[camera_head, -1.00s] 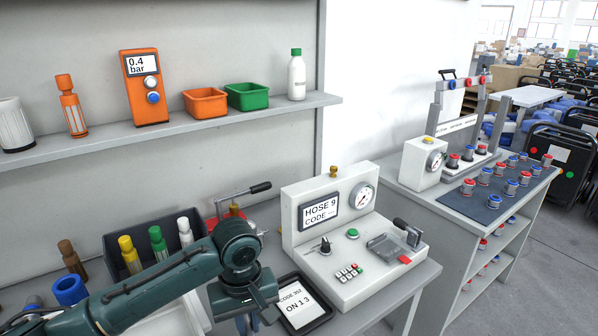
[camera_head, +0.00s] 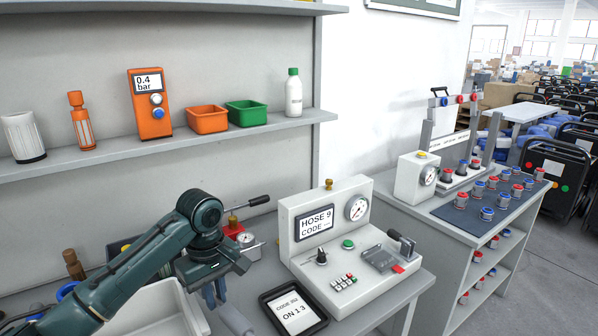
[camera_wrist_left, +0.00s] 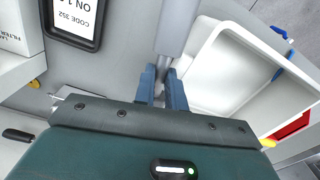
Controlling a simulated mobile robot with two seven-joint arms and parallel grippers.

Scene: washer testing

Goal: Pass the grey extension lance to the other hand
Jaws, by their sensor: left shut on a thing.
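My left gripper (camera_head: 215,296) is shut on the grey extension lance (camera_head: 236,321), in front of the shelf at the lower middle of the head view. Only a short piece of the lance shows there, below the fingers. In the left wrist view the blue fingers (camera_wrist_left: 162,88) close on the lance (camera_wrist_left: 174,32), which runs up out of the picture. The lance is clear of the bench as far as I can see. My right gripper is not in view.
A white tray (camera_head: 150,318) stands left of the gripper, and a tablet (camera_head: 292,307) lies to its right. The test unit (camera_head: 335,225) stands behind the tablet. A gauge with a lever (camera_head: 249,240) is behind the gripper.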

